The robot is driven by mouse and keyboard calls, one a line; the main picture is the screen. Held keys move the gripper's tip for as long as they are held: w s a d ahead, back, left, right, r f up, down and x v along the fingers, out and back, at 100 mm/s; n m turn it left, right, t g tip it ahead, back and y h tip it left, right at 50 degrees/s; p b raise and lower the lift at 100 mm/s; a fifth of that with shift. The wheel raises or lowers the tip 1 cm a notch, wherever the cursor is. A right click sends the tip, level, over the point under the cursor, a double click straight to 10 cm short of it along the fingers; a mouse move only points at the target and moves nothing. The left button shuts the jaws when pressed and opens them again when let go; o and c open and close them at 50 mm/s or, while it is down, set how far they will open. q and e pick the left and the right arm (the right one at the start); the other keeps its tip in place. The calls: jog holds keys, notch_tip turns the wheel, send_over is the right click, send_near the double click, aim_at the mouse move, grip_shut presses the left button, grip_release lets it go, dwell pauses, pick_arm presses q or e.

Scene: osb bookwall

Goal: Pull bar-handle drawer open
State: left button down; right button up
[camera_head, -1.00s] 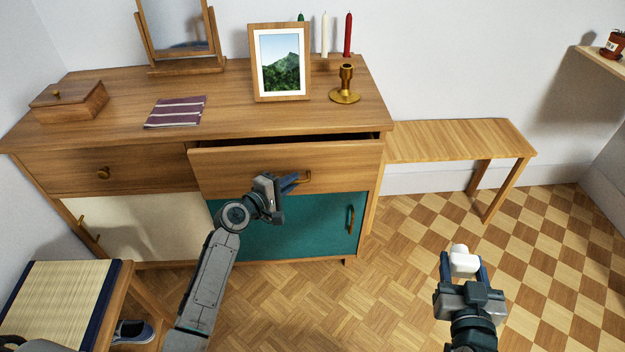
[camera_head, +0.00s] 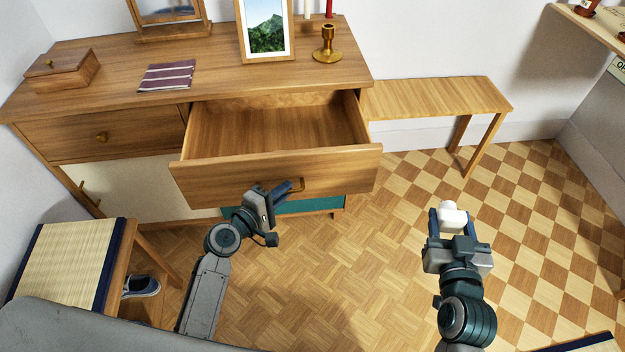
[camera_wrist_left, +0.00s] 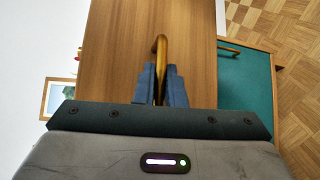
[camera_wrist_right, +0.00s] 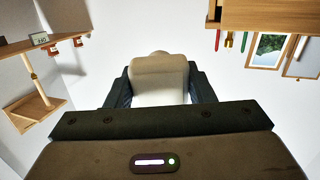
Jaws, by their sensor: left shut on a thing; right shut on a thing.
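The bar-handle drawer (camera_head: 240,175) is the right-hand drawer of the wooden sideboard. It stands well out from the body and its inside is empty. My left gripper (camera_head: 285,188) is shut on its brass bar handle (camera_head: 299,185). In the left wrist view the handle (camera_wrist_left: 160,45) runs between the two blue fingers, in front of the drawer face. My right gripper (camera_head: 450,222) is shut on a white object (camera_head: 452,214) and holds it above the floor, away from the drawer. That object also shows between the fingers in the right wrist view (camera_wrist_right: 159,78).
The sideboard top (camera_head: 110,70) carries a wooden box (camera_head: 62,72), striped cloth (camera_head: 167,76), framed picture (camera_head: 265,30) and brass candlestick (camera_head: 327,45). A woven-top stool (camera_head: 65,262) stands at the left, a bench (camera_head: 435,98) at the right. Checkered floor on the right is clear.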

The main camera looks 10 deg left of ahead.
pick_arm(q)
jog(key=shift+s, duration=0.1)
jog(key=c, duration=1.5)
grip_release()
jog(key=shift+s, duration=0.1)
jog(key=b+v, duration=0.1)
jog(key=v, duration=1)
jog(key=shift+s+a, duration=0.2)
jog(key=shift+s, duration=0.2)
